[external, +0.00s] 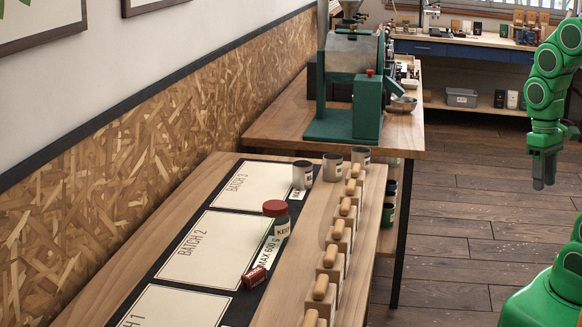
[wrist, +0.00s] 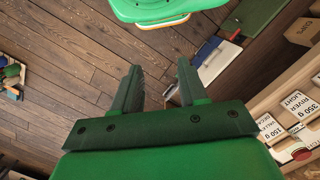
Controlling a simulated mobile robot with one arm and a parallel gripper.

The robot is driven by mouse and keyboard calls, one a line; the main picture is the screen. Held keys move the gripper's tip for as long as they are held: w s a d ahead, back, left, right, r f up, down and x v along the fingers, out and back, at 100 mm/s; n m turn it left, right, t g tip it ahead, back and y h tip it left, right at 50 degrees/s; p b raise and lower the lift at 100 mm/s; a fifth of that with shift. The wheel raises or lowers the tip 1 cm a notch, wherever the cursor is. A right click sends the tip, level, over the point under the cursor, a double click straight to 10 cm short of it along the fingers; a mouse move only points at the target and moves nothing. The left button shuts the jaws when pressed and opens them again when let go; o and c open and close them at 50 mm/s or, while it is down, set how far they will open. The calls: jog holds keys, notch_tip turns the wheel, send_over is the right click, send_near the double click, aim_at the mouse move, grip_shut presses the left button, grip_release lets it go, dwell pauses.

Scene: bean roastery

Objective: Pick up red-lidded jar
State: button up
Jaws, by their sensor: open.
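The red-lidded jar (external: 276,218) stands upright on the table in the external view, at the right edge of the BATCH 2 panel. Its body is partly covered by a label. My gripper (external: 543,184) hangs at the far right of the external view, pointing down over the floor, well apart from the jar. In the wrist view my gripper (wrist: 158,82) shows two dark fingers spread apart with nothing between them. The jar does not show in the wrist view.
Several wooden-handled pieces (external: 336,229) line the table's right side, and metal cups (external: 333,166) stand behind. A green roaster (external: 350,80) sits on the far table (external: 275,125). Open floor (external: 450,215) lies between table and arm.

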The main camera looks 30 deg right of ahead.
jog(key=o, duration=1)
jog(key=shift+c, duration=0.2)
jog(key=shift+w, duration=0.1)
